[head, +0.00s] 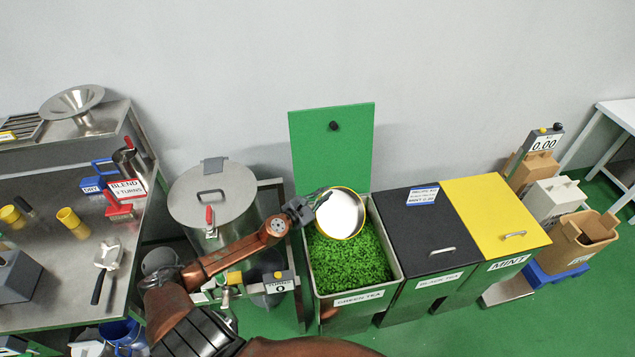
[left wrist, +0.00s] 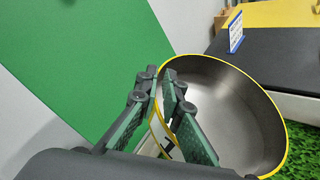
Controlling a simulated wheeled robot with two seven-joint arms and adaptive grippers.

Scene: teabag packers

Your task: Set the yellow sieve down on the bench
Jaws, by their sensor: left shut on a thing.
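The yellow sieve (head: 341,215) is a round bowl with a yellow rim and a pale inside. It hangs tilted above the open green tea bin (head: 312,275). My left gripper (head: 314,201) is shut on its edge. In the left wrist view the sieve (left wrist: 232,112) shows a bare grey metal inside, and the fingers (left wrist: 168,108) close on a yellow-edged tab at its near side. The steel bench (head: 62,275) stands at the far left, well away from the sieve. My right gripper is not in view.
The bench holds yellow cups (head: 69,220), a metal scoop (head: 108,256), a grey block (head: 18,277) and brushes. A lidded steel drum (head: 213,192) stands between bench and bin. The green lid (head: 331,145) stands upright behind the bin. Closed black tea and mint bins are to the right.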

